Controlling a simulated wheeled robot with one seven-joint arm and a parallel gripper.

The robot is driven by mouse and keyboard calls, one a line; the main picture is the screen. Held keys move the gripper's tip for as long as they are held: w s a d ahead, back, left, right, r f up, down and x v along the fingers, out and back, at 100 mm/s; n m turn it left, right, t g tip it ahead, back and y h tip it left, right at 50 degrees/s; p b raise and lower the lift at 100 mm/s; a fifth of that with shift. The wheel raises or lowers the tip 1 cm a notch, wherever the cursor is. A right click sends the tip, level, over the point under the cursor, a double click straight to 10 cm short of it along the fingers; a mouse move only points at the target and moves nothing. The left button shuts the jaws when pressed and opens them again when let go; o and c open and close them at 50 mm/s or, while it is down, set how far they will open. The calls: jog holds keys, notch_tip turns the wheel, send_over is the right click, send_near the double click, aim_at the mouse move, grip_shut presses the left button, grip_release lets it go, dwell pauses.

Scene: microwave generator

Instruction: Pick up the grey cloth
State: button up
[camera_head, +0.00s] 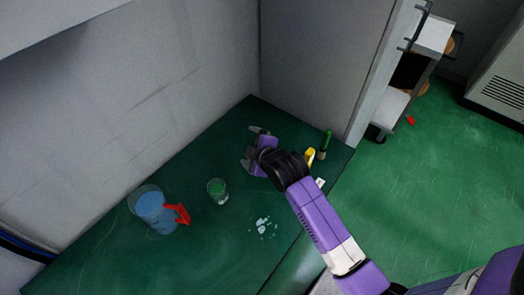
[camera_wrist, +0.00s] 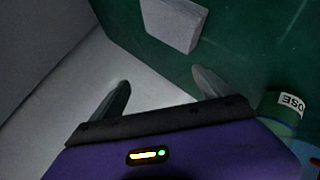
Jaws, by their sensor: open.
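My gripper (camera_head: 249,147) is over the far part of the dark green worktop, near the corner of the walls. Its two fingers are spread apart with nothing between them, as the wrist view (camera_wrist: 160,78) also shows. A flat, light grey, four-sided piece (camera_wrist: 174,24) lies on the green surface beyond the fingertips in the wrist view. It looks like the grey cloth, but its material is hard to tell. It is apart from both fingers. In the head view I cannot make the cloth out clearly around my gripper.
On the worktop (camera_head: 110,262) stand a blue jug (camera_head: 152,208) with a red handle (camera_head: 181,213) and a clear glass (camera_head: 218,191). White bits (camera_head: 262,227) lie nearer. A green bottle (camera_head: 325,144) and a yellow item (camera_head: 309,157) are right of my gripper. Walls close off the back.

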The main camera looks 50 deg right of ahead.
jog(key=d+n+g, duration=0.1)
jog(key=n+g, duration=0.1)
jog(key=w+d+n+g+y+p, duration=0.1)
jog(key=d+n+g, duration=0.1)
jog(key=n, duration=0.1)
jog(key=d+n+g+y+p, duration=0.1)
jog(key=n+g, duration=0.1)
jog(key=n, duration=0.1)
jog(key=shift+w+d+r+g, duration=0.15)
jog(key=shift+w+r+g, duration=0.1)
jog(key=shift+w+g, duration=0.15)
jog(key=s+n+g, duration=0.1)
jog(key=s+a+n+g+y, duration=0.1)
jog(key=n, duration=0.1)
jog(key=s+r+n+g+y, duration=0.1)
jog(key=shift+s+a+r+n, duration=0.1)
jog(key=shift+s+a+n, duration=0.15)
jog(key=shift+s+n, duration=0.05)
jog(key=shift+f, duration=0.25)
jog(key=shift+s+f, duration=0.1)
jog(key=shift+f, duration=0.75)
jog(key=f, duration=0.3)
jog(key=f+p, duration=0.1)
jog(key=f, duration=0.1)
jog(key=shift+w+d+f, duration=0.15)
jog(key=shift+w+f, duration=0.15)
jog(key=shift+c, duration=0.4)
